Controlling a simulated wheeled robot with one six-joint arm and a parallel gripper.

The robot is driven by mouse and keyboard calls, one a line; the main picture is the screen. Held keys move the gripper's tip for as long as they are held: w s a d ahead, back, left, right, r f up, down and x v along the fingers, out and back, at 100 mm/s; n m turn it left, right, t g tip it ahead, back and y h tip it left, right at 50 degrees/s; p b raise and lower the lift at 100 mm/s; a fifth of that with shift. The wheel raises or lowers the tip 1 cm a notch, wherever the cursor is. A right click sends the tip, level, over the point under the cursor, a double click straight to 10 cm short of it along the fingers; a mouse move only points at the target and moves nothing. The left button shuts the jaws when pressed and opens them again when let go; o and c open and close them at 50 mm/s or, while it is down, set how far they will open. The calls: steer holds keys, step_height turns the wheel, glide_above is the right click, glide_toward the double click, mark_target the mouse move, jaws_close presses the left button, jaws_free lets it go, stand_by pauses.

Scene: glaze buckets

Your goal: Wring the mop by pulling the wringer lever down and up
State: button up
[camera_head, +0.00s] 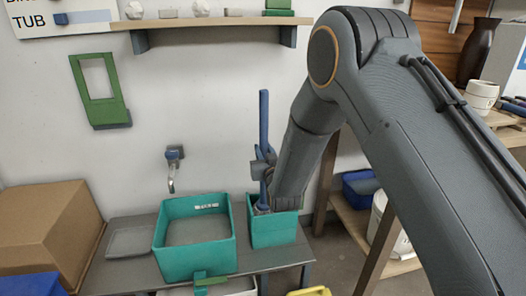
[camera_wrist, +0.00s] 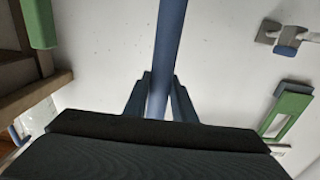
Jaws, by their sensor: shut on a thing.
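A blue upright pole (camera_head: 264,115), which looks like the mop's handle, rises from the smaller teal bucket (camera_head: 273,234) on the grey bench. My gripper (camera_head: 262,167) is shut on this pole above the bucket's rim. In the wrist view the pole (camera_wrist: 170,35) runs between the two fingers of my gripper (camera_wrist: 159,97). The pole's lower end is hidden inside the bucket and behind my arm. I cannot make out a wringer lever. A yellow part (camera_head: 309,291), cut off at the bottom edge of the head view, cannot be identified.
A larger teal tub (camera_head: 194,270) stands left of the smaller bucket, below a wall tap (camera_head: 172,168). A grey tray (camera_head: 131,240) and a cardboard box (camera_head: 45,220) are further left. A wooden shelf unit (camera_head: 345,205) stands right. A shelf (camera_head: 200,22) crosses the wall above.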

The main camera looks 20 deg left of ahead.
steer(key=shift+w+d+r, duration=0.1)
steer(key=shift+w, duration=0.05)
steer(key=shift+w+d, duration=0.25)
steer(key=shift+d, duration=0.05)
steer(key=shift+w+d, duration=0.15)
steer(key=shift+d, duration=0.05)
steer(key=shift+f, duration=0.2)
stand_by(0.5)
steer(key=o, duration=2.3)
steer(key=shift+p+v, duration=2)
steer(key=shift+v, duration=3)
